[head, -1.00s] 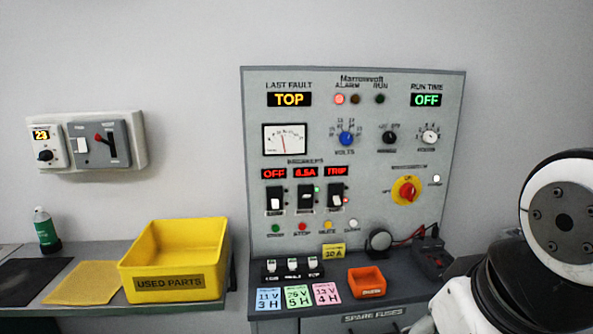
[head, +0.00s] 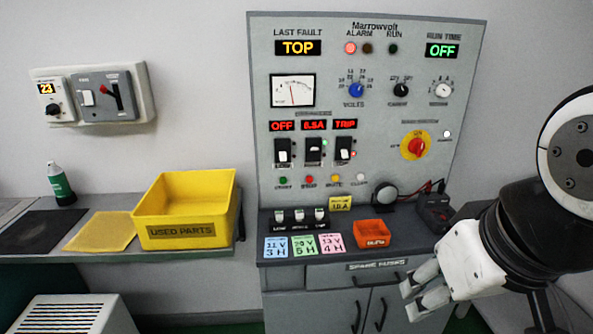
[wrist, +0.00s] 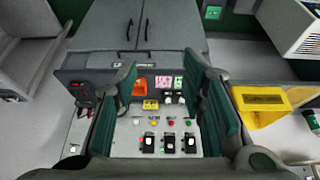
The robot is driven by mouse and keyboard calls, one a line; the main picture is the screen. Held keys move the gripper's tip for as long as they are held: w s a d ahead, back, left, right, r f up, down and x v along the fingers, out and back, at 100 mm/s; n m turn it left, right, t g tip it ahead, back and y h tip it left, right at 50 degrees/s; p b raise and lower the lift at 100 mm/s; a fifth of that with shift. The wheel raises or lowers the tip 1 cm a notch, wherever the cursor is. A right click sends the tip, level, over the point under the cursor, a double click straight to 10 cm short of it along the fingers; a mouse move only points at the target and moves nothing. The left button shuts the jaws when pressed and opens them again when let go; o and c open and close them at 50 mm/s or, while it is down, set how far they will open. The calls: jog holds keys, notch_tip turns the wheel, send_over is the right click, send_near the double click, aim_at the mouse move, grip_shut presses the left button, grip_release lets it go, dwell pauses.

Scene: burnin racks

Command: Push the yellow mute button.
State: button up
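The yellow mute button (head: 335,178) is small and round, in the row of buttons low on the grey control panel (head: 357,120). It sits between the red button (head: 309,180) and the white button (head: 361,177). In the wrist view, which is upside down, the yellow button (wrist: 155,122) shows between my spread fingers. My gripper (head: 410,299) is in front of the cabinet at the lower right in the head view, lower than the button and clear of the panel. In the wrist view my gripper (wrist: 162,76) is open and empty.
Below the buttons, the ledge holds an orange bin (head: 372,233), coloured cards (head: 304,245), a yellow tag (head: 340,202) and a dark device with leads (head: 434,212). A yellow used-parts bin (head: 186,236) stands on the left bench. Breaker switches (head: 313,150) are just above the buttons.

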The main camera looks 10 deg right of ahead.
grip_shut()
dwell(1.1)
